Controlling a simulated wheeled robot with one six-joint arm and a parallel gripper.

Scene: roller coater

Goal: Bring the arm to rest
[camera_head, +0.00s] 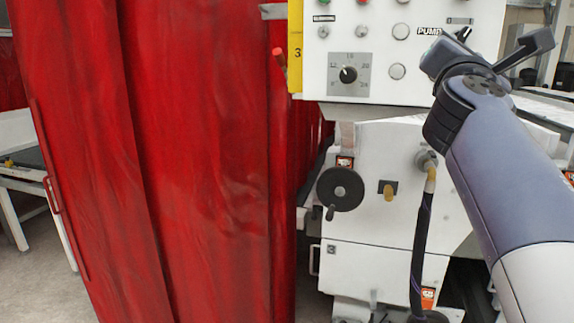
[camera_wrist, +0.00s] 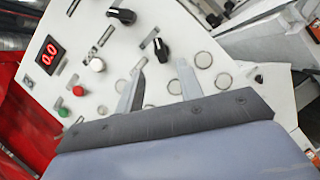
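My arm reaches in from the right edge of the head view, its dark wrist in front of the right part of the white control panel (camera_head: 345,30). In the wrist view my gripper (camera_wrist: 162,70) has its two grey fingers apart, with nothing between them but the panel face behind.
A large red curtain or panel (camera_head: 190,150) fills the left and middle of the head view. Below the control panel stands the white machine body (camera_head: 385,245) with a black handwheel (camera_head: 340,189) and a dark hose (camera_head: 421,240). A table (camera_head: 25,175) stands far left.

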